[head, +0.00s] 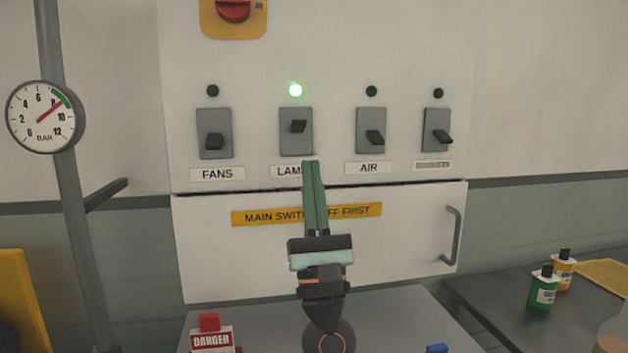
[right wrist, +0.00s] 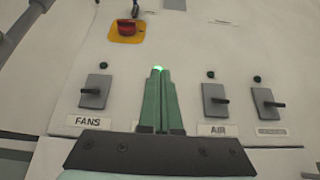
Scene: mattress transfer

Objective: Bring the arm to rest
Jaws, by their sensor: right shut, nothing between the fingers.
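My right gripper (head: 311,165) stands in front of the lower part of the white switch panel (head: 260,60). Its green fingers are shut together and hold nothing; they cover part of the lamp label. In the right wrist view the fingers (right wrist: 160,72) point up at the panel and hide the lamp switch. In the head view the lamp switch (head: 297,128) has its lever up, and the green light (head: 295,90) above it is lit. My left gripper does not show.
A red rotary switch (head: 233,10) on a yellow plate sits above. A drawer-like front (head: 200,260) with a handle (head: 456,235) is below. A pressure gauge (head: 45,117) hangs at left.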

